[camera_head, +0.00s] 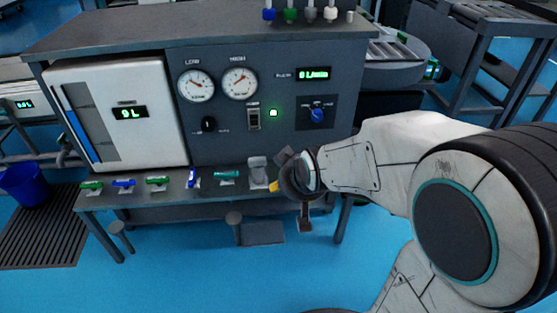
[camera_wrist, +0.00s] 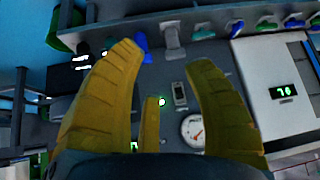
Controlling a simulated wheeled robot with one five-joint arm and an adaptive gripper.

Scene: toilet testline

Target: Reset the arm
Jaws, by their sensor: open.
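My white arm (camera_head: 355,160) reaches in from the right in the head view. My gripper (camera_head: 280,178) is at its end, in front of the grey test bench near the shelf edge; a bit of yellow finger shows there. In the wrist view my gripper (camera_wrist: 160,65) shows its yellow fingers spread wide, with nothing between them. The bench panel lies beyond the fingers, and the wrist picture is turned upside down.
The bench panel (camera_head: 275,145) carries two dials (camera_head: 239,82), a switch (camera_head: 253,118) and a blue knob (camera_head: 317,115). Green and blue handles (camera_head: 157,181) line the shelf. A blue bucket (camera_head: 24,184) stands left. Blue floor (camera_head: 190,265) is open in front.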

